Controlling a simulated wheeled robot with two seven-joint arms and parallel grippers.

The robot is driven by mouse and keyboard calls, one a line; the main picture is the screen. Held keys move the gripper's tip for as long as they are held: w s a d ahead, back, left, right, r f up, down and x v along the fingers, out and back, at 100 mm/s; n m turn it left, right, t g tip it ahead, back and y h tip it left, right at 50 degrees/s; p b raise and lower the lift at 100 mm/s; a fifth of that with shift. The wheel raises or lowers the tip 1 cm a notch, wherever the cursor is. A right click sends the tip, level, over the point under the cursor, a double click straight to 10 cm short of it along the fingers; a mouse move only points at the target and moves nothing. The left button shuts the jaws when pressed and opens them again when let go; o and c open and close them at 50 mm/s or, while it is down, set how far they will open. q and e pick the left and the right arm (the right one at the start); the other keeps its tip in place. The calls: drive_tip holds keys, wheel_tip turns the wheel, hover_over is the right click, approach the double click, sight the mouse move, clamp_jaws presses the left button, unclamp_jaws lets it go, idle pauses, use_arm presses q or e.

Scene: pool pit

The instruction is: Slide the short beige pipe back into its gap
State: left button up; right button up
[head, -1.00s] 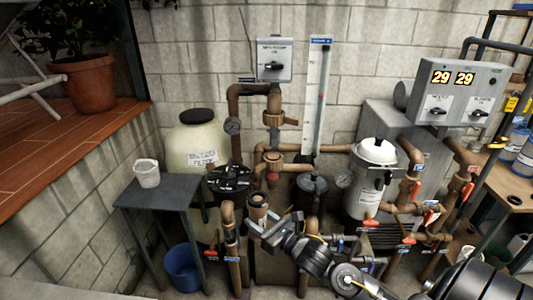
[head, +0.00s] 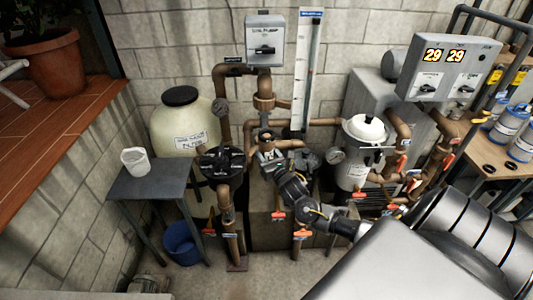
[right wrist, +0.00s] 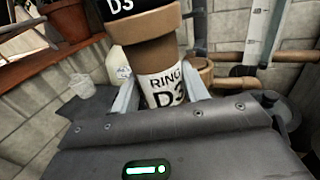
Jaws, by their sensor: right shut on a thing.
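The short beige pipe is in my right gripper (right wrist: 163,95). In the right wrist view its brown-beige body (right wrist: 148,52) carries a white label reading "RING D3", with a dark band marked "D3" above it. The pale fingers are closed on both sides of it, and it looks tilted. In the head view my right gripper (head: 271,163) holds it in front of the brown vertical pipework (head: 264,101), right of the black-lidded unit (head: 221,160). The gripper and pipe cover part of the pipework, so I cannot tell exactly where the gap is. My left gripper is not in view.
A cream filter tank (head: 181,130) stands behind left. A grey table (head: 155,184) with a white cup (head: 134,160) is at left, a blue bucket (head: 181,240) below. A white-topped canister (head: 362,150) and red-handled valves stand right. The pipework is crowded.

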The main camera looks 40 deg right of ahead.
drive_tip(key=w+d+f+b, duration=0.1)
drive_tip(key=w+d+b, duration=0.5)
drive_tip(key=w+b, duration=0.2)
drive_tip(key=shift+w+d+f, duration=0.25)
drive_tip(key=shift+w+d, duration=0.15)
drive_tip(key=shift+s+r, duration=0.1)
drive_tip(key=shift+r, duration=0.05)
idle(1.6)
drive_tip(key=shift+w+d, duration=0.2)
drive_tip(key=shift+w, duration=0.2)
idle(0.3)
drive_tip(key=shift+w+d+b, duration=0.2)
drive_tip(key=shift+w+b, duration=0.05)
drive_tip(key=shift+b, duration=0.25)
drive_tip(key=shift+w+d, duration=0.2)
drive_tip(key=shift+w, duration=0.05)
drive_tip(key=shift+w+d+b, duration=0.2)
drive_tip(key=shift+w+b, duration=0.05)
drive_tip(key=shift+b, duration=0.25)
drive_tip(key=shift+w+d, duration=0.15)
idle(0.4)
drive_tip(key=shift+w+d+b, duration=0.2)
drive_tip(key=shift+w+b, duration=0.1)
drive_tip(key=shift+b, duration=0.2)
